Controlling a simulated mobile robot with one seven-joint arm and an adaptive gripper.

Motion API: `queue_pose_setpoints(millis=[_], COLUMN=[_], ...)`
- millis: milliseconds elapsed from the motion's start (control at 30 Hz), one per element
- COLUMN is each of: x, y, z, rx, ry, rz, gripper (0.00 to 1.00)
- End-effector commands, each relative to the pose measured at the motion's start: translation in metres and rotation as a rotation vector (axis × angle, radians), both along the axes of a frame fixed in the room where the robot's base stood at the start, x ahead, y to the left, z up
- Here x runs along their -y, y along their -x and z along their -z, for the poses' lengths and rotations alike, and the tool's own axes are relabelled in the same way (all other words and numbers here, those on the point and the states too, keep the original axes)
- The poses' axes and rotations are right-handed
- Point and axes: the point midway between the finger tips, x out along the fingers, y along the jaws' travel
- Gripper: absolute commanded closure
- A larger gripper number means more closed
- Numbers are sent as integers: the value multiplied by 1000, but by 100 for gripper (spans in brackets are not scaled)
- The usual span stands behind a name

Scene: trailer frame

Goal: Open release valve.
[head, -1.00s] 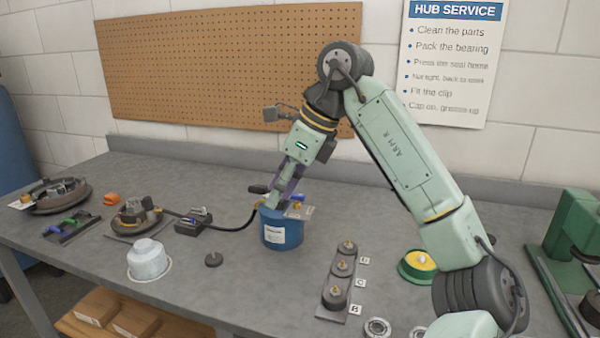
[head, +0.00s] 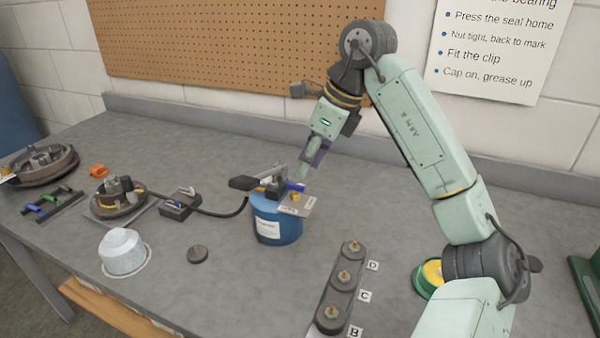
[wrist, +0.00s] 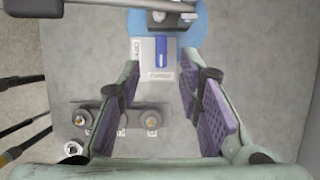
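A blue pot (head: 276,222) stands on the bench, with a pump-like top and a dark-handled lever (head: 244,183). On its top is a pale plate (head: 297,207) carrying a blue valve lever (head: 294,187). In the wrist view the blue lever (wrist: 161,50) lies straight up and down the picture, its near end by the plate's lower label. Another label (wrist: 137,50) stands at the plate's left edge; both are too small to read surely. My gripper (wrist: 160,68) is open and empty, its purple-padded fingers either side of the lever's line. In the head view my gripper (head: 303,172) is just above and behind the pot's top, apart from it.
A black hose (head: 225,212) runs from the pot to the left, towards a hub (head: 118,197). A strip of three parts (head: 341,290) marked B, C and D lies in front. A grease tub (head: 430,275) is at the right. Bench behind the pot is clear.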

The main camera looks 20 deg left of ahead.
Motion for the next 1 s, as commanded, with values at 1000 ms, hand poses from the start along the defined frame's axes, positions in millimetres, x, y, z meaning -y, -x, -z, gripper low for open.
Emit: queue_pose_setpoints(millis=[1000], x=[-20], y=[-1], z=[48], rx=[0], ry=[-1], rz=[0], gripper=[89])
